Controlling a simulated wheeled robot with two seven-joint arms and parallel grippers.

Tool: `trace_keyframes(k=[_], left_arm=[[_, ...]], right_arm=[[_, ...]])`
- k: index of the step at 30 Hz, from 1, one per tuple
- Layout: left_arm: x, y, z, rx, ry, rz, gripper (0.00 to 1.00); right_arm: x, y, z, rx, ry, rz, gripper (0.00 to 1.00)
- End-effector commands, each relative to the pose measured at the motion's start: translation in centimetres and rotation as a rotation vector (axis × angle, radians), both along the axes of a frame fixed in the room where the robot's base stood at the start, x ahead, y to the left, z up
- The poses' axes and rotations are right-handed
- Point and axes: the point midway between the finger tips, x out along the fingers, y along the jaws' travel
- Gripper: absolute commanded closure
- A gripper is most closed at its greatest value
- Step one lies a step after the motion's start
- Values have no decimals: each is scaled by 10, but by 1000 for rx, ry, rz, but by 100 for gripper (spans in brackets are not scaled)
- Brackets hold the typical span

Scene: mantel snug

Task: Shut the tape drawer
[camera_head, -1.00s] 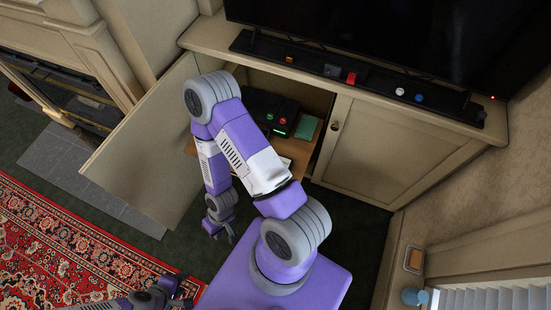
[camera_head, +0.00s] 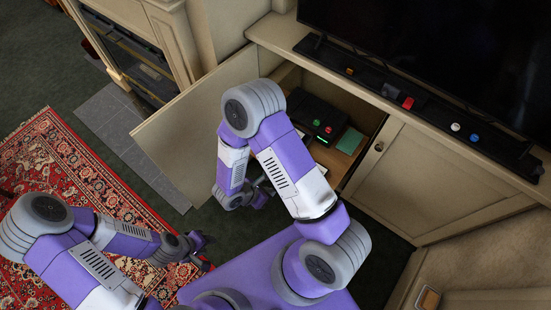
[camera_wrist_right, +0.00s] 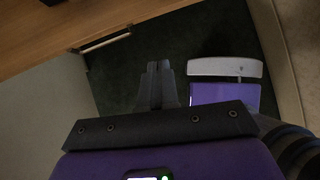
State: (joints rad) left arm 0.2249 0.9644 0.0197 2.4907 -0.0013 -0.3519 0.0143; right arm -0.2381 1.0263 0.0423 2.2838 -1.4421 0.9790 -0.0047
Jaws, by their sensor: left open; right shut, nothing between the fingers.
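The tape drawer shows in the right wrist view as a wooden front (camera_wrist_right: 75,30) at the upper left, with a long bar handle (camera_wrist_right: 105,42). In the head view, a wooden surface (camera_head: 329,158) juts inside the open cabinet, partly hidden by my right arm; I cannot tell how far the drawer is out. My right gripper (camera_head: 262,198) is low in front of the cabinet. In the right wrist view its fingers (camera_wrist_right: 158,70) are together and empty, apart from the handle. My left gripper (camera_head: 206,252) is open over the rug's edge, away from the cabinet.
The cabinet's left door (camera_head: 195,130) stands wide open; the right door (camera_head: 430,185) is closed. A black device (camera_head: 318,112) with red and green buttons and a green box (camera_head: 350,141) are inside. A black bar with small items (camera_head: 408,103) lies on top. The red rug (camera_head: 70,165) is at left.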

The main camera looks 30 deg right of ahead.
Motion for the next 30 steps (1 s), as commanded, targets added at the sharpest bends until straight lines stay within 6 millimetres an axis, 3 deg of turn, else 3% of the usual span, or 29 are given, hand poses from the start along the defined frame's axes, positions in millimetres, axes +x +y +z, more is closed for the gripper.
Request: trace_keyframes(k=[3, 9, 14, 25, 30], left_arm=[[0, 0, 1, 0, 0, 0, 57], [0, 0, 0, 0, 0, 0, 57], [0, 0, -7, 0, 0, 0, 57], [0, 0, -26, 0, 0, 0, 57], [0, 0, -27, 0, 0, 0, 57]], right_arm=[[39, 3, 17, -95, -102, 180, 100], [65, 4, 26, -155, -177, 286, 100], [73, -10, 11, -156, -177, 285, 100], [97, -61, -44, -156, -176, 282, 100], [109, -84, -39, -155, -178, 282, 100]])
